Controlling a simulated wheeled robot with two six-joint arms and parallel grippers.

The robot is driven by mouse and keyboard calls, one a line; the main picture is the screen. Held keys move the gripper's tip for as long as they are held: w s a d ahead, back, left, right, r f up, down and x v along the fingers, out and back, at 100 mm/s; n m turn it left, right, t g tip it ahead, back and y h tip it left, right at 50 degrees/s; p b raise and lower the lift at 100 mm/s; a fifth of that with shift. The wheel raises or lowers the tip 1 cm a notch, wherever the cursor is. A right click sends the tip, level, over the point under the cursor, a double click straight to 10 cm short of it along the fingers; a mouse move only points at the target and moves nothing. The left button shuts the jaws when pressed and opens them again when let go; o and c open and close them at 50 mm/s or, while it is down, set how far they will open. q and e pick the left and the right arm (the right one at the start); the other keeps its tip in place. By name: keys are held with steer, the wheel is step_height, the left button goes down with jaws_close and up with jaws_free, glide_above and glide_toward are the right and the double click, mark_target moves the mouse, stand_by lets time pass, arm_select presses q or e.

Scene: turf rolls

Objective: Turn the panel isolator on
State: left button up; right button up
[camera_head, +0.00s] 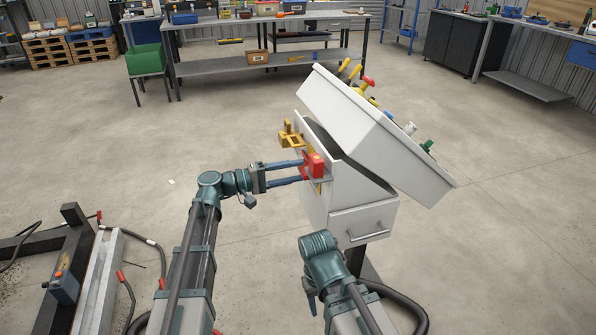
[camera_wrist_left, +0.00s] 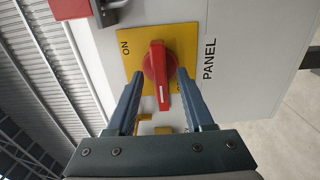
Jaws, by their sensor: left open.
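The panel isolator is a red rotary handle (camera_wrist_left: 160,75) with a white line, on a yellow plate (camera_wrist_left: 187,42) in the left wrist view. The plate reads ON at one corner; another label is mostly hidden by a finger. The handle's long end points toward the bottom of that view. My left gripper (camera_wrist_left: 165,108) is open, its fingers apart on either side of the handle, with gaps showing. In the head view my left gripper (camera_head: 303,171) reaches the left face of the white cabinet (camera_head: 345,190). My right gripper is not visible.
A yellow bracket (camera_head: 290,137) juts from the same face, beyond my left gripper. The cabinet's sloped console (camera_head: 370,125) carries several coloured controls. A drawer-like handle (camera_head: 365,232) is on its front. A metal frame (camera_head: 95,285) and cables lie at left. Open floor surrounds the cabinet.

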arm_select(q)
steer(key=shift+w+d, duration=0.2)
steer(key=shift+d, duration=0.45)
jaws_close()
